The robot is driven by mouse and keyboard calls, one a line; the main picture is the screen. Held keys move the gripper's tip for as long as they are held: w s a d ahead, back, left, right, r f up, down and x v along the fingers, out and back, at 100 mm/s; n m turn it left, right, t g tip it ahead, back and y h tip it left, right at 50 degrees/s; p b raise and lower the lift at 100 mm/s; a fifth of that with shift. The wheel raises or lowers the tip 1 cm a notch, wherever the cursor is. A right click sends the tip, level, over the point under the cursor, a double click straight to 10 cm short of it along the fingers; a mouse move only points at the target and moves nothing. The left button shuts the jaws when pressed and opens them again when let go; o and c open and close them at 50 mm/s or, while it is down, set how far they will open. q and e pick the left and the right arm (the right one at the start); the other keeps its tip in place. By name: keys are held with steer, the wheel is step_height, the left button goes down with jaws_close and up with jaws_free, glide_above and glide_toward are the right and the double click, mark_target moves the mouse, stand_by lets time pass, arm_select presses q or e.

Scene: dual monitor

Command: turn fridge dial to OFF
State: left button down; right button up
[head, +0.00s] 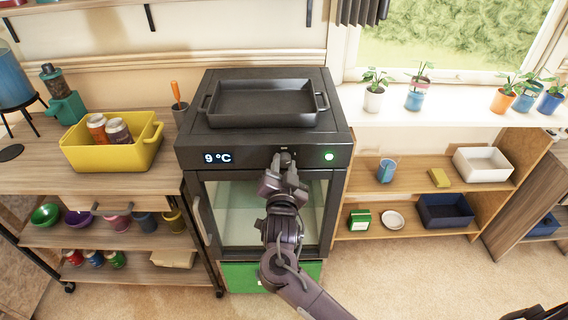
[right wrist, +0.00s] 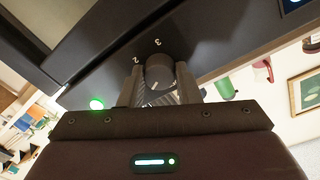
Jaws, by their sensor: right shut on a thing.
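The black fridge (head: 262,121) stands in the middle of the head view. Its front panel carries a display (head: 217,158) reading 9 °C, a lit green light (head: 329,156) and a dial (head: 286,158). In the right wrist view the round grey dial (right wrist: 159,72) sits between my fingers, with the marks 2 and 3 visible beside it. The other marks are hidden. My right gripper (head: 284,170) is shut on the dial; it also shows in the right wrist view (right wrist: 161,88).
A black tray (head: 262,122) lies on top of the fridge. A cart with a yellow bin (head: 85,155) holding cans stands left. Shelves with a white bin (head: 484,164) stand right, below a windowsill of potted plants. The fridge door handle (head: 200,219) projects at the left.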

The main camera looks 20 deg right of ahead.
steer(key=shift+r+n+p, duration=0.2)
steer(key=shift+n+p, duration=0.8)
steer(key=shift+n, duration=0.2)
steer(key=n+p, duration=0.3)
steer(key=n, duration=0.1)
steer(key=shift+n, duration=0.3)
steer(key=n+p, duration=0.2)
steer(key=n, duration=0.1)
steer(key=shift+f+n+t, duration=0.1)
steer(key=shift+n+t, duration=0.2)
steer(key=shift+d+f+n+p, duration=0.1)
steer(key=shift+n+p, duration=0.7)
steer(key=shift+n, duration=0.4)
steer(key=o, duration=1)
